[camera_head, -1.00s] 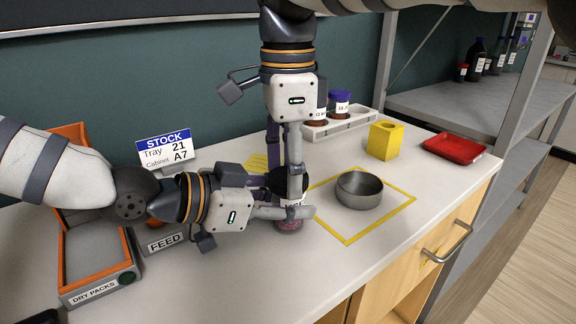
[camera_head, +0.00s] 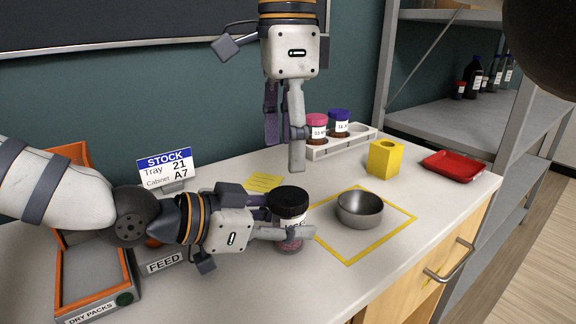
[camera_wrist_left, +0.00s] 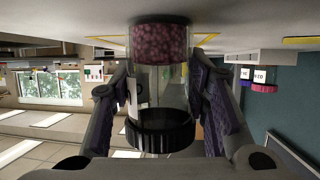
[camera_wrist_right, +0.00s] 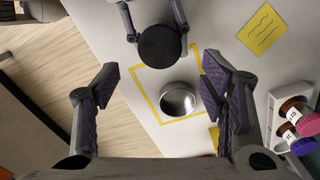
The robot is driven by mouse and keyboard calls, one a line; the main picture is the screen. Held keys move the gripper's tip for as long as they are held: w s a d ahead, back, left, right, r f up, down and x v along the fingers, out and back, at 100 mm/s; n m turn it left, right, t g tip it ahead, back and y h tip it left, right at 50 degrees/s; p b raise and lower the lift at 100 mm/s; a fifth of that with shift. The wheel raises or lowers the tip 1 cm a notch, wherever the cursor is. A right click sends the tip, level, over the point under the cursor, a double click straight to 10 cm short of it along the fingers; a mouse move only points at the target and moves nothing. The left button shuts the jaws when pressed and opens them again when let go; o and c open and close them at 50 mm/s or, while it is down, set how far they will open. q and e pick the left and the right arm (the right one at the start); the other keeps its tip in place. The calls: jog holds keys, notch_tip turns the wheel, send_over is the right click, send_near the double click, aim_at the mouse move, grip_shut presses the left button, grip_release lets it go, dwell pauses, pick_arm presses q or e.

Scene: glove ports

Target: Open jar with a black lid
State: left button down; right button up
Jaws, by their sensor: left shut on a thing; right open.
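The jar with a black lid (camera_head: 289,203) stands upright on the counter, with dark pink contents at its bottom. Its lid is on. My left gripper (camera_head: 290,233) is shut on the jar's body from the left side. In the left wrist view the jar (camera_wrist_left: 160,85) shows upside down between the fingers. My right gripper (camera_head: 284,150) is open and empty, above and behind the jar. In the right wrist view the black lid (camera_wrist_right: 160,46) shows beyond the open right fingers (camera_wrist_right: 155,88), apart from them.
A metal bowl (camera_head: 360,208) sits inside a yellow taped square, right of the jar. Behind are a white rack (camera_head: 345,143) with pink- and purple-lidded jars, a yellow block (camera_head: 385,158) and a red tray (camera_head: 455,165). An orange-edged bin (camera_head: 97,290) stands left.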

aim_at(288, 196)
notch_tip(288, 196, down, 7)
jog(key=shift+f, duration=0.2)
jog(key=c, duration=1.1)
jog(key=o, duration=1.2)
notch_tip(288, 196, up, 5)
jog(key=shift+f, duration=0.2)
pick_arm(q)
jog(key=c, duration=0.8)
grip_release()
